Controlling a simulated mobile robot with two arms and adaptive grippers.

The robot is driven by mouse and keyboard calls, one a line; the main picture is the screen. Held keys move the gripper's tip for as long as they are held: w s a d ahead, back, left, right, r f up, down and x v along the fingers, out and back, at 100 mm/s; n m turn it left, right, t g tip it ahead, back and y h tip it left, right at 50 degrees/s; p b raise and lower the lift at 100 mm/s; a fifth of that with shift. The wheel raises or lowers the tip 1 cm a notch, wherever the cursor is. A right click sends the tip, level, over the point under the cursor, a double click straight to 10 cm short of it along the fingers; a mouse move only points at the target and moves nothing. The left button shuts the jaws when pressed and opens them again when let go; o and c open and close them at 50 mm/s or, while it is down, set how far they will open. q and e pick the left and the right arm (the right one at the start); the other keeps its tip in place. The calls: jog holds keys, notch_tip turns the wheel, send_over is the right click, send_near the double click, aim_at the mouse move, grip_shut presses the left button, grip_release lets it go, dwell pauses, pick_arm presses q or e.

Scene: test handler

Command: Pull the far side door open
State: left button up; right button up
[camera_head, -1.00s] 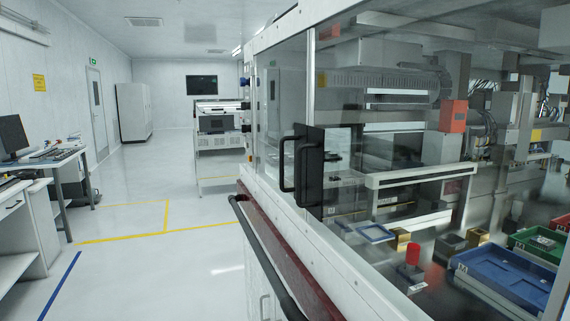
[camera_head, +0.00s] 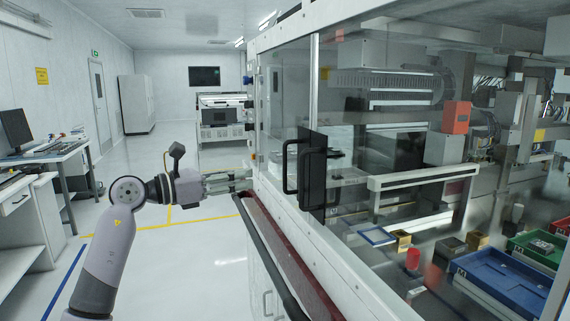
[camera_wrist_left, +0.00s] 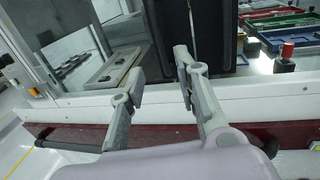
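The far side door (camera_head: 283,100) is a clear glass panel in a white frame, standing at the left part of the machine. Two black bar handles (camera_head: 289,167) stand side by side where it meets the nearer glass door (camera_head: 350,90); both doors look shut. My left gripper (camera_head: 246,180) reaches in from the left, level with the handles and short of them, apart from them. In the left wrist view its two fingers (camera_wrist_left: 160,68) are spread with nothing between them, and a black handle plate (camera_wrist_left: 192,25) shows beyond. My right gripper is not in view.
A dark rail (camera_head: 265,250) runs along the machine's front below a red ledge (camera_head: 290,250). Behind the glass are blue (camera_head: 505,278) and green trays. A desk with a monitor (camera_head: 15,130) stands at left; the floor between is clear.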

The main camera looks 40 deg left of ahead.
pick_arm(q)
jog(key=p, duration=0.5)
send_over(285, 187)
jog(key=shift+w+a, duration=0.2)
jog(key=shift+w, duration=0.1)
jog(key=shift+c, duration=0.4)
grip_shut()
